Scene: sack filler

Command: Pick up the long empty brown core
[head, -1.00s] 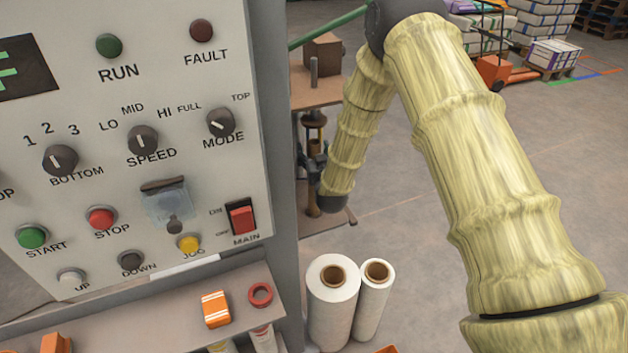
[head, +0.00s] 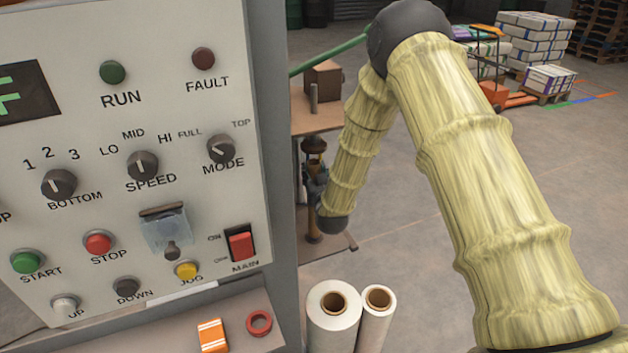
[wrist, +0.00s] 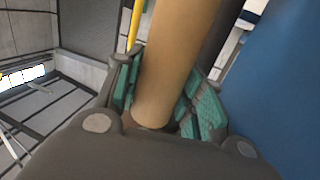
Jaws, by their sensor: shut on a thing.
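The long brown core (wrist: 180,60) is a plain tan tube. In the wrist view it runs up from between the teal-padded fingers of my gripper (wrist: 160,105), which is shut on it. In the head view my gripper (head: 317,182) is small and partly hidden beside the core (head: 313,225), which stands about upright under the brown stand. The core's lower end is close to the stand's low base; I cannot tell whether they touch.
The control panel (head: 130,130) fills the left. A brown stand (head: 318,119) holds a box (head: 323,80). Two white rolls (head: 333,325) (head: 375,325) stand below. An orange-striped box (head: 212,337) and red ring (head: 259,322) lie on the ledge.

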